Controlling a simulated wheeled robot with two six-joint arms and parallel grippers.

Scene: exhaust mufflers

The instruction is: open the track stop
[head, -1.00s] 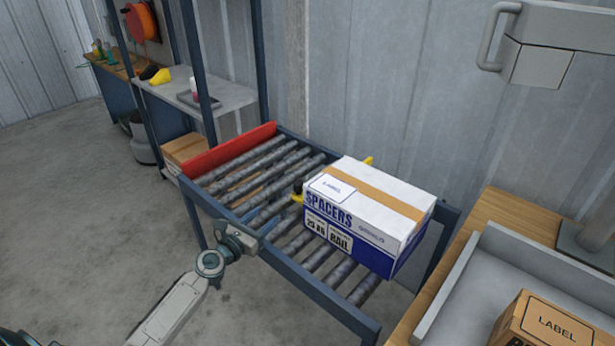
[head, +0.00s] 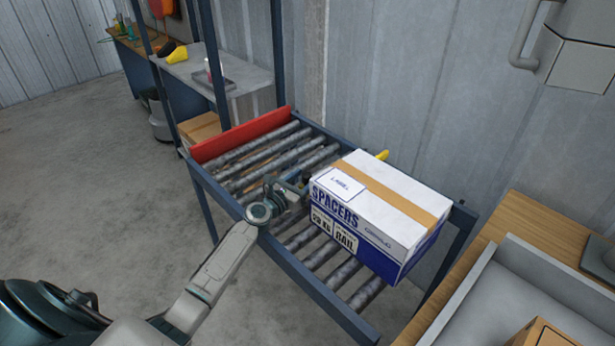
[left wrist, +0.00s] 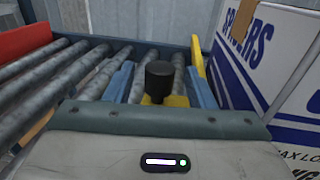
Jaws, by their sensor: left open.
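The track stop is a yellow bar with a black knob; in the left wrist view its black knob (left wrist: 158,78) stands upright between my finger pads. The yellow bar (left wrist: 197,62) runs back past the right finger. In the head view only the bar's yellow far end (head: 382,155) shows behind the box; the knob is hidden by my gripper. My left gripper (head: 298,184) is open over the rollers, its two blue fingers on either side of the knob, with gaps visible in the left wrist view (left wrist: 158,75). My right gripper is not in view.
A white and blue SPACERS box (head: 375,220) sits on the roller track (head: 335,262), close right of my gripper. A red end plate (head: 240,135) closes the track's far left. Rollers between are empty. A wooden bench (head: 545,245) with a tray stands at right.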

